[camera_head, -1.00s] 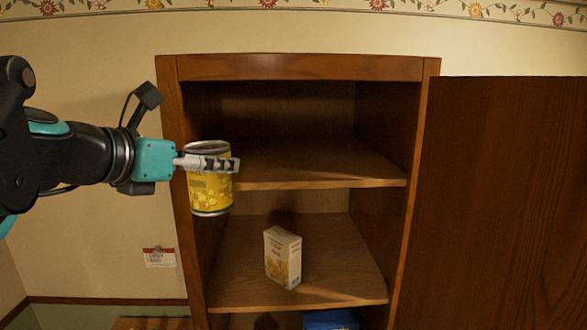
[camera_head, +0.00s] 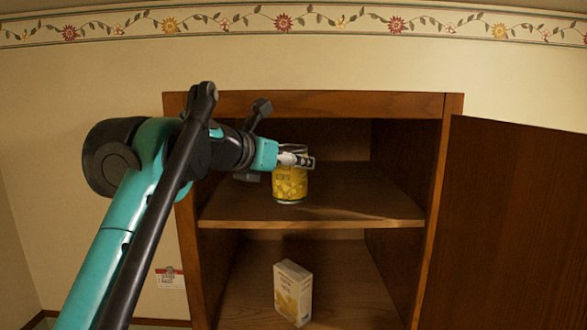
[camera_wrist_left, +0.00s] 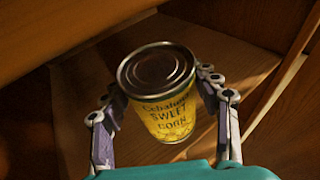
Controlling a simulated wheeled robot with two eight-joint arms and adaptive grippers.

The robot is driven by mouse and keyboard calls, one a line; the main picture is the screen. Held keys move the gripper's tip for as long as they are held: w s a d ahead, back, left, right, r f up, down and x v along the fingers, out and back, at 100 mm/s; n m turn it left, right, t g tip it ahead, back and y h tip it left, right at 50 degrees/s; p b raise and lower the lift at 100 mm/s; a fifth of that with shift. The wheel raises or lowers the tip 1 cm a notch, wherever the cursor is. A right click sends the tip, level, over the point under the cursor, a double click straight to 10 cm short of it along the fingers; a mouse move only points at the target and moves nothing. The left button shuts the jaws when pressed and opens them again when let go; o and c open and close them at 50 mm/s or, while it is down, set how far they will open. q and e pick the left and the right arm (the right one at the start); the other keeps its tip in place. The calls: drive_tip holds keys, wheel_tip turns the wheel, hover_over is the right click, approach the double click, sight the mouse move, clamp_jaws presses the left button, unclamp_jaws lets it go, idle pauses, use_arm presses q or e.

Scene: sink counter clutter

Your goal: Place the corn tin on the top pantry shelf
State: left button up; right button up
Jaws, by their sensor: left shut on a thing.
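The yellow corn tin (camera_head: 290,185) is upright inside the top compartment of the wooden pantry, at or just above the top shelf (camera_head: 350,210); I cannot tell whether it touches. My left gripper (camera_head: 298,160) reaches in from the left and is shut on the tin near its top. In the left wrist view the tin (camera_wrist_left: 163,95), labelled sweet corn, sits between the two fingers (camera_wrist_left: 165,105), with its lid facing the camera. My right gripper is not in view.
The top shelf is bare to the right of the tin. A cream box (camera_head: 293,292) stands on the shelf below. The pantry's left side panel (camera_head: 195,255) is close to my arm, and the open door (camera_head: 520,220) is at right.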

sight(292, 176)
use_arm(q)
drive_tip(key=shift+w+d+r, duration=0.15)
drive_tip(key=shift+w+d, duration=0.05)
drive_tip(key=shift+w, duration=0.1)
drive_tip(key=f, duration=0.1)
drive_tip(key=f+p, duration=0.1)
drive_tip(key=f, duration=0.1)
drive_tip(key=shift+w+d, duration=0.2)
drive_tip(key=shift+w, duration=0.15)
drive_tip(key=shift+f, duration=0.3)
drive_tip(key=shift+s+a, duration=0.1)
drive_tip(key=shift+s, duration=0.05)
drive_tip(key=shift+f, duration=0.1)
drive_tip(key=o, duration=1.6)
drive_tip(key=shift+f, duration=0.1)
